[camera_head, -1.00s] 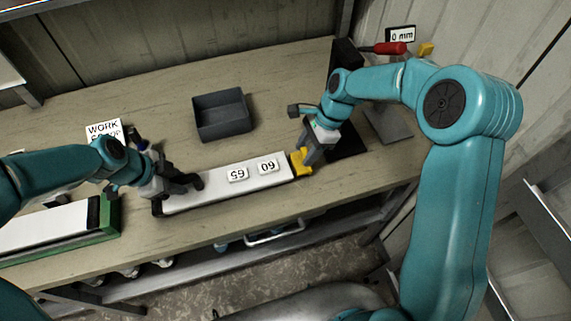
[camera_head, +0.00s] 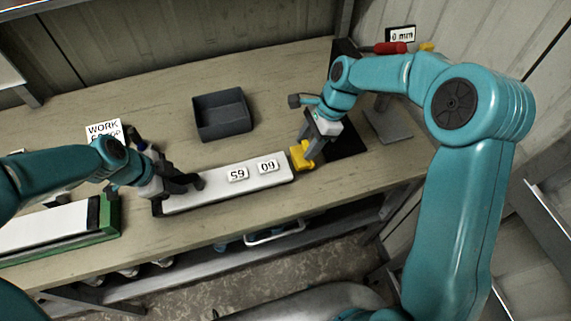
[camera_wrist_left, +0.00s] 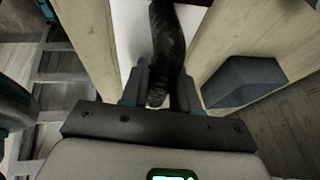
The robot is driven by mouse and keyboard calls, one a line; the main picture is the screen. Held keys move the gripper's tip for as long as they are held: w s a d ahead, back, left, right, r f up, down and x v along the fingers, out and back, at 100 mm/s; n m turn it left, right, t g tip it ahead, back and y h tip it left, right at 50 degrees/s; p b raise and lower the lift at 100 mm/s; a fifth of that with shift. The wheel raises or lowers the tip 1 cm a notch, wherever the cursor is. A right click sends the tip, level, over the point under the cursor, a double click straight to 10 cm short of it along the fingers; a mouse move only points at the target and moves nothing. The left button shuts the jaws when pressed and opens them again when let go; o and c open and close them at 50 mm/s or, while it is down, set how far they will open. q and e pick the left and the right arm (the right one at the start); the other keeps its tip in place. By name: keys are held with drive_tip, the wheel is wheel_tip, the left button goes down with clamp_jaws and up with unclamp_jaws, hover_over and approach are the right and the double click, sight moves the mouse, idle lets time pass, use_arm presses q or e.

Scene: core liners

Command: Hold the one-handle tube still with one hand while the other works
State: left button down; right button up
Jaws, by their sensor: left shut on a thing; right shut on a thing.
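In the head view my left gripper (camera_head: 178,182) is at that end. A yellow end piece (camera_head: 301,155) is at the tube's right end, and my right gripper (camera_head: 308,148) is shut on it. I cannot tell whether the piece still touches the tube.
A dark open bin (camera_head: 222,115) stands behind the tube. A green-ended rack with a white top (camera_head: 107,216) is at the left. A WORK sign (camera_head: 103,131) stands behind my left arm. A red-handled tool (camera_head: 390,48) is at the back right. The front bench edge is close to the tube.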

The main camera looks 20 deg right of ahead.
use_arm(q)
drive_tip(key=shift+f, duration=0.1)
use_arm(e)
drive_tip(key=shift+r, duration=1.55)
use_arm(q)
drive_tip(key=c, duration=0.8)
unclamp_jaws()
drive_tip(key=v, duration=1.2)
